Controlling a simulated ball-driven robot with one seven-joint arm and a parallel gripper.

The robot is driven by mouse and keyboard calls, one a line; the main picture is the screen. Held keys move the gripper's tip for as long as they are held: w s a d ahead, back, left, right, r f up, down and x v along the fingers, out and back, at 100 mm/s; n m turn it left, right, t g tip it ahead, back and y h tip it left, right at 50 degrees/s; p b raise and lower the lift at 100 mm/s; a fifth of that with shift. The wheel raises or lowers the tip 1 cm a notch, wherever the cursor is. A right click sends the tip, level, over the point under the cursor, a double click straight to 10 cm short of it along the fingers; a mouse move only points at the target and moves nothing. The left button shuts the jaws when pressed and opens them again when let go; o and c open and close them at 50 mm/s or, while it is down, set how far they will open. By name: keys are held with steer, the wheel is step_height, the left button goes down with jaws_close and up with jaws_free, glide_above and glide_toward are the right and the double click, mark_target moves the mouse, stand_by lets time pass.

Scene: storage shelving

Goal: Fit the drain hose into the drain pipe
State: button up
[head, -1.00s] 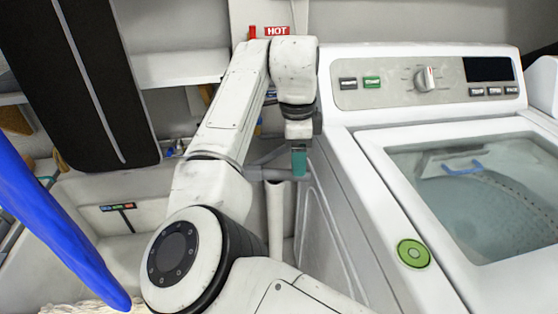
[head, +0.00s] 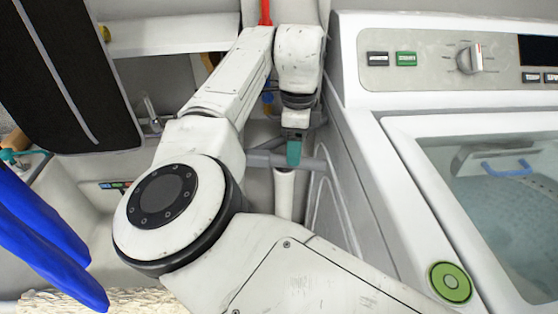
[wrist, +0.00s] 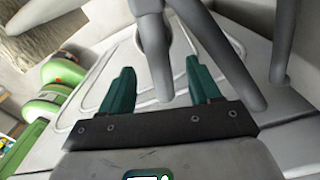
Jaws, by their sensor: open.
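My gripper (head: 293,152) hangs in the narrow gap left of the washing machine, with its teal fingers pointing down. A grey tube (head: 261,159), seemingly the drain hose, runs sideways behind the fingers, and a white upright pipe (head: 284,192), seemingly the drain pipe, stands just below them. In the wrist view my gripper (wrist: 158,64) is open, and a grey tube (wrist: 153,45) lies between its two fingers in the picture. Whether the fingers touch it cannot be told. I cannot tell whether the hose end is inside the pipe.
The white washing machine (head: 372,170) stands close on the right. A sink basin (head: 75,190) is on the left, with blue shapes (head: 45,240) in front. More grey pipes (wrist: 222,50) pass near the right finger. A green object (wrist: 62,72) is left in the wrist view.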

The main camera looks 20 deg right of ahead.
mark_target(284, 161)
steer(key=shift+s+f, duration=0.15)
steer(key=shift+f, duration=1.8)
steer(key=shift+c, duration=0.3)
steer(key=c, duration=1)
jaws_close()
steer(key=shift+r, duration=0.2)
